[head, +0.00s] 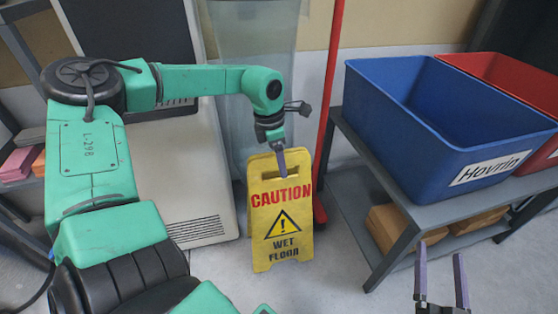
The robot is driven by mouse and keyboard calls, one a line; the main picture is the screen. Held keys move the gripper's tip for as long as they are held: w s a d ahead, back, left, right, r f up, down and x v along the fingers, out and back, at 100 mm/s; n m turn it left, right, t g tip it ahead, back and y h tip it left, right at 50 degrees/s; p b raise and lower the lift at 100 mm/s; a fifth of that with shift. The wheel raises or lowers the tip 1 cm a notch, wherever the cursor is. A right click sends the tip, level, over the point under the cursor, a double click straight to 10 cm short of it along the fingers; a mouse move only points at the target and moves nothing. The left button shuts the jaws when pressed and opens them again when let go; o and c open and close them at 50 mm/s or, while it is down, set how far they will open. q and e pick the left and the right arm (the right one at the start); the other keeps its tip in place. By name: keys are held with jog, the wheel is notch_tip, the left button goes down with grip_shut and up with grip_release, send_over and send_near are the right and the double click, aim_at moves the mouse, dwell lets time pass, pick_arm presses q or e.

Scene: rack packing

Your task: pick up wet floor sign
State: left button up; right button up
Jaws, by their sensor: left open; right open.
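The yellow wet floor sign (282,238) stands upright on the floor in the middle of the head view, with red "CAUTION" lettering and a black warning triangle. My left gripper (281,165) is at the top of the sign, pointing down, with a finger in front of the sign's handle slot. It is open; whether it touches the sign I cannot tell. My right gripper (440,270) is low at the right of the view, open and empty, apart from the sign.
A blue bin (400,120) labelled "Hovrin" and a red bin (510,85) stand on a grey rack at the right, with cardboard boxes (395,228) below. A red pole (329,110) and a translucent bin (250,40) stand behind the sign. Floor is clear in front.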

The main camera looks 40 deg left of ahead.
pick_arm(q)
jog(key=shift+f, duration=0.15)
grip_shut()
dwell(1.5)
